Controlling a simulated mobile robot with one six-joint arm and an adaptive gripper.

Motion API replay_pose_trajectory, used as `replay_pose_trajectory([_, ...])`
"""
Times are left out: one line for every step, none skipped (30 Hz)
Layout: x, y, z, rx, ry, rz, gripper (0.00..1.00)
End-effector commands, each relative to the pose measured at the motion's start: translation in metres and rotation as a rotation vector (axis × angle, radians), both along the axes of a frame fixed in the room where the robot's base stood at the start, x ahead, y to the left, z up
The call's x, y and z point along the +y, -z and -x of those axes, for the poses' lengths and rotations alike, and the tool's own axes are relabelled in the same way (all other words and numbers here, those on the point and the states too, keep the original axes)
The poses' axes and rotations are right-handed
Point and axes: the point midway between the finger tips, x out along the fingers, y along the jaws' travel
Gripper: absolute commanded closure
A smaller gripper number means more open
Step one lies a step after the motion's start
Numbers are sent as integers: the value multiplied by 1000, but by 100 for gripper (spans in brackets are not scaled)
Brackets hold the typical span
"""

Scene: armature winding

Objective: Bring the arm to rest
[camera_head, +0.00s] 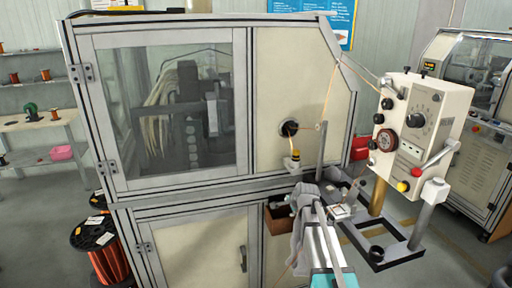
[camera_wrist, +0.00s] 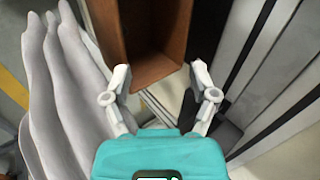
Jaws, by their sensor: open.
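My gripper (camera_wrist: 160,80) has a teal body and two pale grey fingers. In the wrist view the fingers stand apart with nothing between them. Beyond the fingertips is a brown open-topped box (camera_wrist: 137,35), which looks empty where I can see into it. In the head view the teal body of my gripper (camera_head: 334,279) shows at the bottom edge, in front of the machine cabinet and to the right of the brown box (camera_head: 278,217). The fingers are hard to make out there.
Grey hanging gloves or cloth (camera_wrist: 62,90) are close on the left of my gripper; they also show in the head view (camera_head: 303,235). The winding cabinet (camera_head: 190,213) stands behind. A control box (camera_head: 422,125) on a stand is at the right. Wire spools (camera_head: 97,240) stand lower left.

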Motion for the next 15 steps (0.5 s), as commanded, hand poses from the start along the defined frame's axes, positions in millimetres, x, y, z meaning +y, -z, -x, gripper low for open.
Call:
replay_pose_trajectory([2, 0, 9, 13, -25, 19, 25])
replay_pose_trajectory([3, 1, 14, 20, -45, 32, 25])
replay_pose_trajectory([5, 2, 22, 33, -72, 54, 25])
replay_pose_trajectory([6, 3, 28, 44, -97, 70, 25])
replay_pose_trajectory([8, 4, 35, 53, -122, 89, 25])
replay_pose_trajectory([10, 5, 44, 71, -160, 115, 25])
replay_pose_trajectory([11, 6, 52, 83, -190, 136, 25])
replay_pose_trajectory([13, 7, 60, 97, -222, 155, 25])
replay_pose_trajectory([15, 8, 70, 115, -265, 182, 25])
replay_pose_trajectory([16, 9, 78, 129, -298, 203, 25])
replay_pose_trajectory([17, 10, 87, 144, -333, 222, 25])
replay_pose_trajectory([19, 11, 97, 162, -377, 248, 25])
replay_pose_trajectory([20, 11, 105, 175, -411, 266, 25])
replay_pose_trajectory([21, 12, 113, 189, -445, 283, 25])
replay_pose_trajectory([23, 13, 124, 207, -491, 307, 25])
